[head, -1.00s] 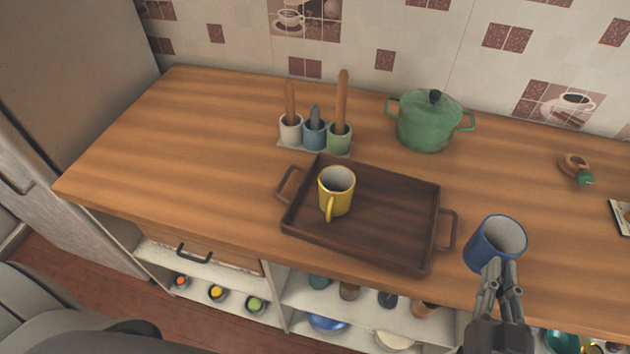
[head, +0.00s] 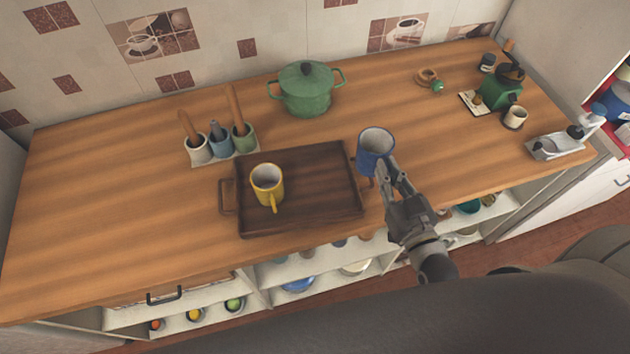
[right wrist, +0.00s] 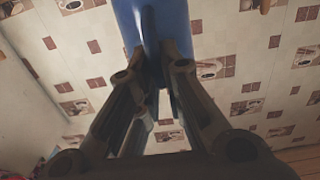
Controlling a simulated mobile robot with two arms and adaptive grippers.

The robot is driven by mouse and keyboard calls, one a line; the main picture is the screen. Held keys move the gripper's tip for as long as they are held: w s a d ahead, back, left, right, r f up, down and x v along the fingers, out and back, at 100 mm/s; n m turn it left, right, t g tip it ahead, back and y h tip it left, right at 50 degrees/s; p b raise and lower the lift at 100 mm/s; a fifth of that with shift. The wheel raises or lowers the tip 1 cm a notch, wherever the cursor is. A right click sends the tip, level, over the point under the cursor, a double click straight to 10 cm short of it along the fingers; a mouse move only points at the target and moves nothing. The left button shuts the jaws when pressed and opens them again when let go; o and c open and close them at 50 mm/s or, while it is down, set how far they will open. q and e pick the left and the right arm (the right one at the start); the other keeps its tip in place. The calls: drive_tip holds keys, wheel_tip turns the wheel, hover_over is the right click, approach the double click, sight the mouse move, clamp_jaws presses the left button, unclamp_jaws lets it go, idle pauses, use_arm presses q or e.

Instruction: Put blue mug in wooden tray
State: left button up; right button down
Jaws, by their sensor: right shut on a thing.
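The blue mug (head: 374,150) is upright at the right edge of the wooden tray in the head view and seems held above the counter. My right gripper (head: 384,172) is shut on it from the front. In the right wrist view the blue mug (right wrist: 165,25) shows at the top between the gripper's fingers (right wrist: 158,62). The dark wooden tray (head: 318,180) lies on the counter with a handle at each end; the mug and gripper hide part of the right handle. A yellow mug (head: 266,182) stands in its left part. My left gripper is not in view.
A utensil holder (head: 222,146) stands behind the tray on the left, and a green pot (head: 306,92) behind it. A green grinder (head: 500,90), a cup (head: 514,117) and a grey tray (head: 556,146) are at the far right. The tray's right half is empty.

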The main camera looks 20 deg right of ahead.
drive_tip(key=w+a+f+b, duration=0.2)
drive_tip(key=a+f+b, duration=0.1)
drive_tip(key=f, duration=0.1)
drive_tip(key=w+a+f+b, duration=0.1)
drive_tip(key=a+f+b, duration=0.2)
drive_tip(key=a+f, duration=0.1)
drive_tip(key=w+a+f+b, duration=0.2)
drive_tip(key=a+f+b, duration=0.1)
drive_tip(key=f+b, duration=0.1)
drive_tip(key=shift+w+a, duration=0.2)
drive_tip(key=shift+w, duration=0.1)
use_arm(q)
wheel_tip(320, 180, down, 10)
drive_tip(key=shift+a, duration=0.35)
use_arm(e)
drive_tip(key=shift+r, duration=0.1)
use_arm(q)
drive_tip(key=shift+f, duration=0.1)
use_arm(e)
drive_tip(key=c, duration=1.5)
unclamp_jaws()
drive_tip(key=shift+f, duration=0.2)
drive_tip(key=shift+c, duration=0.2)
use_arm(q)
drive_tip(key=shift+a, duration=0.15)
